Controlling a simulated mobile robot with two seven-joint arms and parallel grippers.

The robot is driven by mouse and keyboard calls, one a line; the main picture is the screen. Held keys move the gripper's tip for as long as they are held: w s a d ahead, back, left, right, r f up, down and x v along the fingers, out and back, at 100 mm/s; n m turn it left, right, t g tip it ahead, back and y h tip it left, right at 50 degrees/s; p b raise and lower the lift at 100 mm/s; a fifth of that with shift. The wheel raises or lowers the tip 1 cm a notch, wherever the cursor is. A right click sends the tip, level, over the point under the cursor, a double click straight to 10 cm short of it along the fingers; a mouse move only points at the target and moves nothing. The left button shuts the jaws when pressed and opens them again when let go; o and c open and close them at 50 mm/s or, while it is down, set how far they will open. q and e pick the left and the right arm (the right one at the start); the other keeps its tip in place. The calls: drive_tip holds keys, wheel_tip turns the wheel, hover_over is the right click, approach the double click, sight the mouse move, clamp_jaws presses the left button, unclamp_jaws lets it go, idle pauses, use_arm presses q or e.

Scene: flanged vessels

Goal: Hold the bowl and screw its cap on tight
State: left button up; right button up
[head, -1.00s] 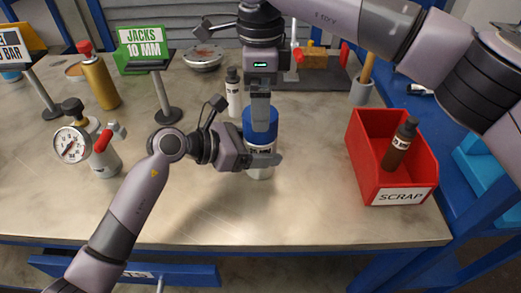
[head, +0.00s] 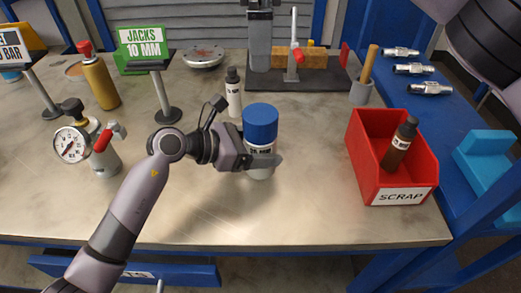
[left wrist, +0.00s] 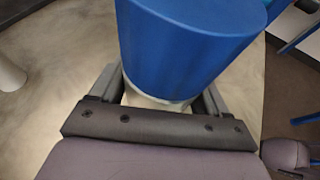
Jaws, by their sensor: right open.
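The bowl (head: 259,163) is a pale, labelled cylinder upright over the middle of the bench. Its blue cap (head: 261,123) sits on top and looks level; how tight it is cannot be told. My left gripper (head: 264,161) is shut around the bowl below the cap. In the left wrist view the blue cap (left wrist: 190,40) fills the upper middle, with a strip of the pale bowl (left wrist: 155,101) between the fingers.
A red scrap bin (head: 367,157) holding a brown bottle (head: 400,147) stands at right. A white bottle (head: 234,95) stands just behind the bowl. A gauge (head: 71,145) and a gold canister (head: 97,82) are at left. The front bench is clear.

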use_arm(q)
drive_tip(key=o, duration=0.3)
drive_tip(key=shift+a, duration=0.1)
drive_tip(key=shift+v, duration=3.5)
drive_tip(key=shift+r, duration=0.1)
